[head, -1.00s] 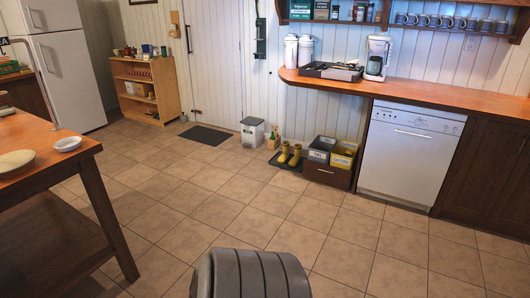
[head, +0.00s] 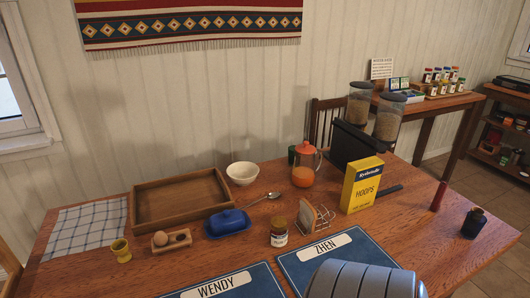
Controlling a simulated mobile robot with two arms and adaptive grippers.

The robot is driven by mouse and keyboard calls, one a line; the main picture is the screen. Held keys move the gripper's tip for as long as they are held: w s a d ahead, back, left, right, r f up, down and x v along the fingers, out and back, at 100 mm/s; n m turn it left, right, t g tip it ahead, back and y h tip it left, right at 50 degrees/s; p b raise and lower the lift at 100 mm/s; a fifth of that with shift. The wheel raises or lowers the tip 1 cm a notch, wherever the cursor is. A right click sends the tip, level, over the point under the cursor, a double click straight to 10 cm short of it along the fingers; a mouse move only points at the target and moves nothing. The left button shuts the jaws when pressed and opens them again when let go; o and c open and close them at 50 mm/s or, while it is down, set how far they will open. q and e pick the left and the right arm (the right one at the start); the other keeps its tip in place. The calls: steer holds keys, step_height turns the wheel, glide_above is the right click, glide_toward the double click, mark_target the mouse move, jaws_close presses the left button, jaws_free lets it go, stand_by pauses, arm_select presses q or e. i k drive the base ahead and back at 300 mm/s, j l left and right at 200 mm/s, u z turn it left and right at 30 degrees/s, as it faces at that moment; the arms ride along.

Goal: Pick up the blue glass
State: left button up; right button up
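I cannot make out a clear blue glass in the head view. A small dark vessel (head: 474,223) with something brown at its top stands near the table's right edge; I cannot tell if it is glass. A dark green vessel (head: 292,155) stands partly hidden behind the orange jug (head: 304,170). A yellow cup (head: 121,251) stands at the left. Neither of my grippers is in view.
The wooden table (head: 390,229) holds an empty wooden tray (head: 142,208), a blue butter dish (head: 227,223), a white bowl (head: 242,174), a jar (head: 279,236), a toast rack (head: 314,217), a cereal box (head: 361,187) and blue placemats (head: 345,250). Two cereal dispensers (head: 388,120) stand behind.

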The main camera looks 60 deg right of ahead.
mark_target(475, 222)
steer(key=k+j+z, duration=0.1)
steer(key=z, duration=0.35)
steer(key=k+z, duration=0.3)
steer(key=z, duration=2.5)
